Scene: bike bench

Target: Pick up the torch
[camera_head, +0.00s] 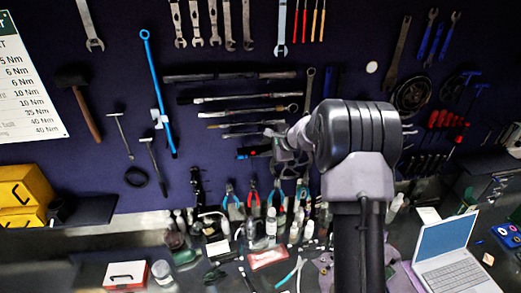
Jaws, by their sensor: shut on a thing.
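My arm reaches up in front of the dark tool wall, and my gripper (279,149) is at its far end, left of the wrist. The gripper is shut on a short dark object with small red and blue parts, which seems to be the torch (252,152). It sticks out to the left of the jaws, roughly level, in front of the wall. The jaws and the wrist hide its right end. I cannot tell its exact gap from the wall.
Long tools (240,98) hang level above the gripper. Several pliers (253,198) hang below it. The bench (150,240) holds bottles, a white and red box (125,274) and small tools. An open laptop (452,252) stands at right, yellow boxes (22,190) at left.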

